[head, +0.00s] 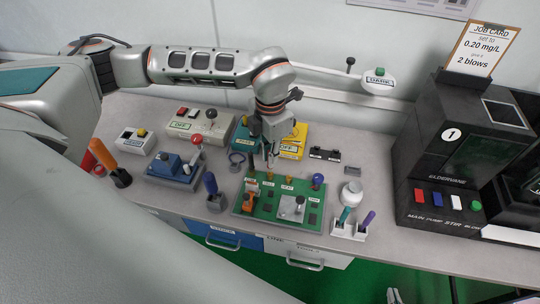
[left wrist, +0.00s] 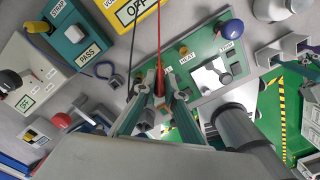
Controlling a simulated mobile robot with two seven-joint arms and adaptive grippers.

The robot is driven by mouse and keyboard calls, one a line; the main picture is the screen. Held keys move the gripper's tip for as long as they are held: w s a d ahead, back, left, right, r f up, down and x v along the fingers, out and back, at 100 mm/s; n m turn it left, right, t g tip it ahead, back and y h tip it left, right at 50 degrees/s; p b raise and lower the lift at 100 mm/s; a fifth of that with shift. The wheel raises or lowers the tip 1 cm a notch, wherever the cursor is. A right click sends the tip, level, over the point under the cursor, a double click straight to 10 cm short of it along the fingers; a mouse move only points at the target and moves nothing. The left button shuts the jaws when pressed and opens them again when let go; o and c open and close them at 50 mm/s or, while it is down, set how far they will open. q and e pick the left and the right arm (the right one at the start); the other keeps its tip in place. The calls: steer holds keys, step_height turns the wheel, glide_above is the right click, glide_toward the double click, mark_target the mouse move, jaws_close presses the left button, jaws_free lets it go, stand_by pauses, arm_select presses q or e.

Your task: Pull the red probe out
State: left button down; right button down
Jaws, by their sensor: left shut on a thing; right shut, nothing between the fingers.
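My left gripper (head: 270,158) is over the back edge of the green board (head: 262,212), fingers pointing down. In the left wrist view its fingers (left wrist: 159,92) are shut around the red probe (left wrist: 159,82), whose red cord runs up the picture. The probe's lower end is hidden by the fingers, so I cannot tell whether it is still seated. A yellow box (head: 298,132) with an OFF label stands just behind the gripper. My right gripper (head: 393,296) is shut and empty at the bottom edge of the head view, away from the board.
A blue lever box (head: 175,170) and a dark blue-handled tool (head: 211,190) stand left of the board. A white holder (head: 348,230) with coloured handles stands to its right. The black tester (head: 455,150) fills the right. Bare counter (head: 375,185) lies between board and tester.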

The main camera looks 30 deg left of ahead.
arm_select(q)
steer(key=shift+r+p, duration=0.8)
steer(key=shift+r, duration=0.5)
